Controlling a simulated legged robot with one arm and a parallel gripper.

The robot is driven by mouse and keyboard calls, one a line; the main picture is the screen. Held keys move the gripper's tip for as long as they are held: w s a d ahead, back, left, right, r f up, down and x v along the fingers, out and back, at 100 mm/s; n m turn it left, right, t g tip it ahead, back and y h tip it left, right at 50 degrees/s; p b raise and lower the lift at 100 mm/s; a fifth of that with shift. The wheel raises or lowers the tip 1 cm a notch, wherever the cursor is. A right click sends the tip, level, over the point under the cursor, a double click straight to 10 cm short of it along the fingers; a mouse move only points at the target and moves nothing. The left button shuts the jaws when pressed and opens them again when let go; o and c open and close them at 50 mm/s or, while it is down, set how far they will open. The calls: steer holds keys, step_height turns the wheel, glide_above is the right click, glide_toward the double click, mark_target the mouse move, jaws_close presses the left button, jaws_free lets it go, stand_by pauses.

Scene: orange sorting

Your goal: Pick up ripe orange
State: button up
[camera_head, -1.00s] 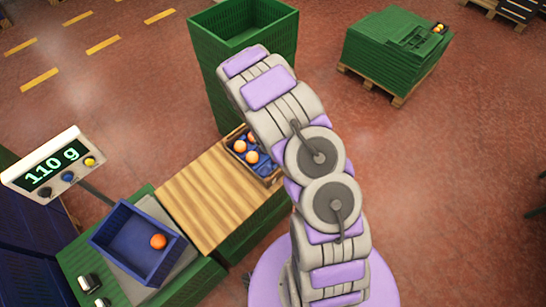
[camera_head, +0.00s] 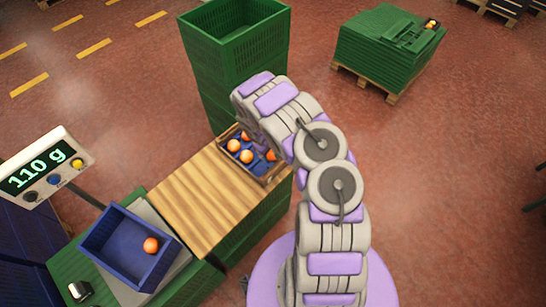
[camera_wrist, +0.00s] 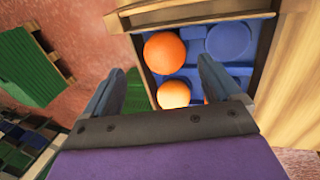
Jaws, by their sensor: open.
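Several oranges sit in a wooden crate (camera_head: 268,181) with a blue insert at the far end of the wooden board. In the wrist view, a deep orange fruit (camera_wrist: 164,52) sits near the crate's left wall, with a paler orange (camera_wrist: 173,94) just below it. My gripper (camera_wrist: 163,80) is open and empty above the crate, its two dark fingers spread to either side of the paler orange. Part of another orange shows by the right finger. In the head view my arm hides the gripper. One more orange (camera_head: 151,245) lies in a blue bin (camera_head: 112,246).
The blue bin rests on a scale whose display (camera_head: 38,172) reads 110 g. A wooden board (camera_head: 205,195) lies between bin and crate. A tall green crate stack (camera_head: 222,85) stands behind the orange crate. Green crates on a pallet (camera_head: 385,55) stand far right.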

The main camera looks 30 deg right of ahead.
mark_target(272, 153)
steer(key=b+x, duration=0.1)
steer(key=x, duration=0.1)
steer(key=a+x, duration=0.1)
steer(key=x, duration=0.1)
steer(key=shift+s+f+b, duration=0.1)
steer(key=shift+f+b, duration=0.05)
steer(key=shift+b, duration=0.2)
steer(key=shift+d+f, duration=0.3)
steer(key=shift+f, duration=0.15)
steer(key=c, duration=1.2)
